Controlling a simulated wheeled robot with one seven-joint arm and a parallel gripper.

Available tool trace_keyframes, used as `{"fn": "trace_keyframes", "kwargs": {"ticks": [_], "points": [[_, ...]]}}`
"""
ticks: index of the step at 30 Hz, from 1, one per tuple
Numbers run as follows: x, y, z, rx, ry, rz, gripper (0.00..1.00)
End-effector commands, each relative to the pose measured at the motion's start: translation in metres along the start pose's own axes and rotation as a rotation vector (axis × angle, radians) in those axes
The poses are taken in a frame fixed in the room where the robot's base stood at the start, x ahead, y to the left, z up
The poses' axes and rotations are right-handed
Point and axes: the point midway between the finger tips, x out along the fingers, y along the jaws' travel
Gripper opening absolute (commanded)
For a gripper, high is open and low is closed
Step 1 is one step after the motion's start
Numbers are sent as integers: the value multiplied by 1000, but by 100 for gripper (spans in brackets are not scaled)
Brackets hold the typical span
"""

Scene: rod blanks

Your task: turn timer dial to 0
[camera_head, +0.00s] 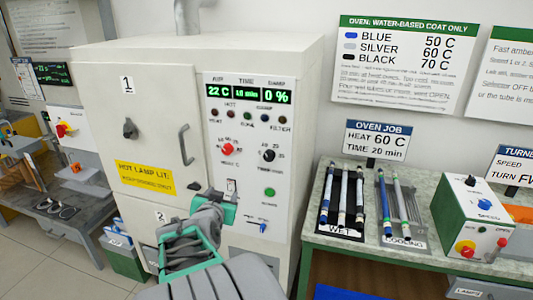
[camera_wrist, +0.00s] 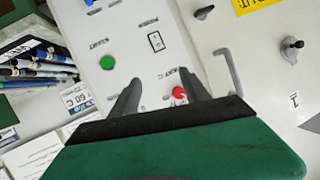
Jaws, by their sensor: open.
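The oven's control panel (camera_head: 248,185) carries a small black timer dial (camera_head: 268,155) at its right, with numbers around it too small to read surely. Its pointer setting is unclear. The TIME display (camera_head: 246,93) appears to read 10 min. A red heat dial (camera_head: 227,149) sits left of the timer dial; it also shows in the wrist view (camera_wrist: 179,93). My gripper (camera_head: 224,203) is in front of the panel, below the dials. In the wrist view my gripper (camera_wrist: 161,78) is open, its fingers apart. The timer dial cannot be made out there.
The oven door handle (camera_head: 186,146) sticks out left of the panel. A green button (camera_head: 270,192) and a blue switch (camera_head: 263,228) lie lower on the panel.

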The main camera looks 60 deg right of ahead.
Motion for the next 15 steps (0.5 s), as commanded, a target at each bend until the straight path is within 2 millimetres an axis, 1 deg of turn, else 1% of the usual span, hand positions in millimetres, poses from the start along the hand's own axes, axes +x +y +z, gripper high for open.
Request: {"fn": "trace_keyframes", "kwargs": {"ticks": [1,3,4,6,8,10,15], "points": [[11,36,-30,38,104,59,54],[17,69,-60,69,236,98,54],[18,79,-70,76,278,107,54],[18,93,-84,83,339,117,54],[20,97,-90,84,362,118,54],[26,98,-94,84,367,117,54],[55,101,-105,84,364,116,54]]}}
